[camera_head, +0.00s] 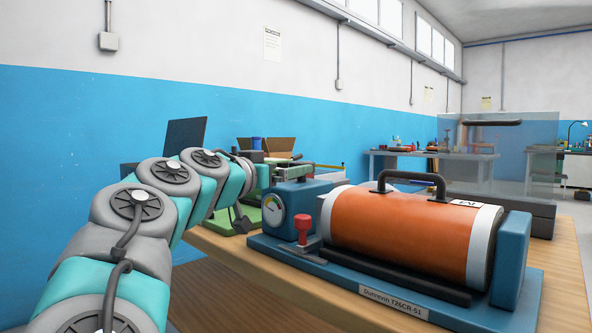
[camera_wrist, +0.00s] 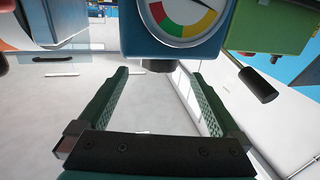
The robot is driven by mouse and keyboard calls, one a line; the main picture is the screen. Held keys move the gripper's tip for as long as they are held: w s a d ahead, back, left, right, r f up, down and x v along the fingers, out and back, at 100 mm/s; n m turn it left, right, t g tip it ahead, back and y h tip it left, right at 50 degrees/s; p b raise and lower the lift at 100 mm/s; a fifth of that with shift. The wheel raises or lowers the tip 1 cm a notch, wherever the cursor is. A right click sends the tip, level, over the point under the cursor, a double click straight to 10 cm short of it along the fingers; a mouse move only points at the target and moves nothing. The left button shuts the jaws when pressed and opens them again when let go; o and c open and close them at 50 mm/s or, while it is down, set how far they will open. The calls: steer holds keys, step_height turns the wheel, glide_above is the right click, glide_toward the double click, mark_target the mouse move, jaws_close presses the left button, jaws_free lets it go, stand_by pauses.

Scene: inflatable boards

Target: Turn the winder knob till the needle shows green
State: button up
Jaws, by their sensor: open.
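The gauge (camera_wrist: 185,14) is at the top of the wrist view, on a blue housing, with a red, yellow and green band. A thin dark needle shows at its upper right, but I cannot tell surely which colour it marks. The gauge also shows in the head view (camera_head: 273,209), on the blue end of the orange drum machine. A short dark knob (camera_wrist: 159,66) sticks out below the gauge housing; it looks like the winder knob. My gripper (camera_wrist: 160,75) is open, its two green ribbed fingers on either side of this knob, with no contact visible.
The orange drum (camera_head: 400,232) lies on a blue base on the wooden table. A red-topped post (camera_head: 303,228) stands beside the gauge. A green housing (camera_wrist: 270,22) with a dark cylinder (camera_wrist: 258,85) is right of the gauge in the wrist view.

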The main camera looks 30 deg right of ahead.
mark_target(301, 162)
steer(key=x, duration=0.7)
steer(key=shift+d, duration=0.15)
steer(key=shift+c, duration=0.2)
steer(key=c, duration=1.3)
steer(key=shift+w+r+m+g+h, duration=0.1)
steer(key=shift+m+g+h, duration=0.2)
steer(key=shift+g, duration=0.1)
steer(key=shift+w+m+g+h+p, duration=0.1)
steer(key=shift+m+g+h+p, duration=0.3)
steer(key=shift+g, duration=0.3)
steer(key=shift+r+m+g+h+p, duration=0.1)
steer(key=shift+m+g+h+p, duration=0.3)
steer(key=shift+m+g+p, duration=0.6)
steer(key=m+g+p, duration=0.1)
steer(key=g+p, duration=0.1)
steer(key=g, duration=0.1)
steer(key=shift+r+m+h+p, duration=0.1)
steer(key=shift+m+h+p, duration=0.2)
steer(key=shift+p, duration=0.05)
steer(key=shift+m+g+p, duration=0.5)
steer(key=shift+g+p, duration=0.3)
steer(key=shift+p, duration=0.35)
